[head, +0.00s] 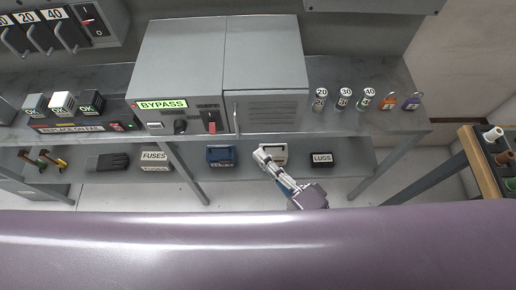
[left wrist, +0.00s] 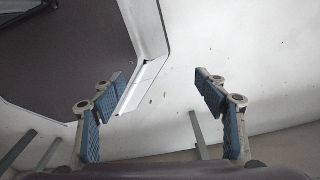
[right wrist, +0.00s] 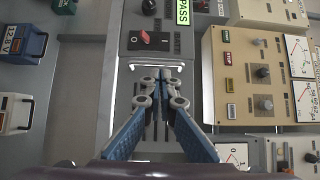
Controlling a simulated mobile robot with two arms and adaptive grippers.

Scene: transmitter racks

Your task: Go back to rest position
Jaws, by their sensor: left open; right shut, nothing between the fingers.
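My right gripper (head: 263,156) reaches up from the lower middle of the head view, in front of the lower shelf. In the right wrist view its blue-padded fingers (right wrist: 161,78) are shut with nothing between them. A pale bar handle (right wrist: 157,65) lies just beyond the fingertips in that picture; I cannot tell the gap. My left gripper (left wrist: 160,92) is open and empty in the left wrist view, over pale floor; it is not in the head view.
The grey bypass cabinet (head: 180,60) stands on the bench (head: 390,122), with small numbered cylinders (head: 343,98) and padlocks (head: 412,101) to its right. The lower shelf (head: 350,175) holds a blue box (head: 221,156) and a lugs box (head: 322,160). A wooden-edged rack (head: 478,160) stands right.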

